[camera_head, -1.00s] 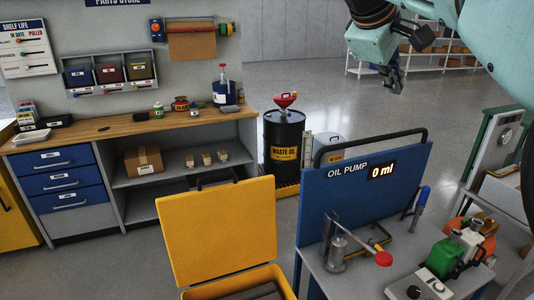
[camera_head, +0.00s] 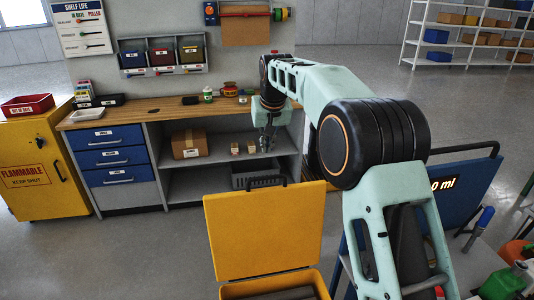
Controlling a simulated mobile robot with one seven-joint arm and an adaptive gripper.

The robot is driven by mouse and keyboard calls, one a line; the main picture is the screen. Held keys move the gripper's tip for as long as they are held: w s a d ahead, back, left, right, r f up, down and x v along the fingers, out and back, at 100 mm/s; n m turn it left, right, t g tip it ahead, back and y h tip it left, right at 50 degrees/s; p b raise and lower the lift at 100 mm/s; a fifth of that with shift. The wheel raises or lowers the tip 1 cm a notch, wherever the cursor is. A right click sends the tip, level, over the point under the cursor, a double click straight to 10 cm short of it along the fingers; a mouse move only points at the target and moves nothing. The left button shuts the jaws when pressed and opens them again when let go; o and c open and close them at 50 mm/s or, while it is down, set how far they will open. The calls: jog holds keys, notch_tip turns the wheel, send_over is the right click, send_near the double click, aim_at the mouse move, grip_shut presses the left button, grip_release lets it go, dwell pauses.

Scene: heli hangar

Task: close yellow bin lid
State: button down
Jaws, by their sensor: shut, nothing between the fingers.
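The yellow bin lid (camera_head: 262,235) stands raised, nearly upright, with a black handle on its top edge. The yellow bin (camera_head: 238,290) below it is open, and only its rim and part of its dark inside show at the bottom of the view. My gripper (camera_head: 264,147) is shut and empty. It hangs pointing down beyond the lid in the picture, above the lid's top edge and in front of the workbench shelves. I see no contact between it and the lid.
A wooden-topped workbench (camera_head: 170,108) with blue drawers stands behind. A yellow flammable cabinet (camera_head: 40,165) is at the left. Floor left of the bin is clear.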

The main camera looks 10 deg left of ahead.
notch_tip(320, 180, down, 8)
jog(key=p, duration=0.1)
jog(key=shift+s+d+f, duration=0.2)
jog(key=shift+s, duration=0.05)
dwell(0.4)
jog(key=shift+s+f, duration=0.1)
dwell(0.4)
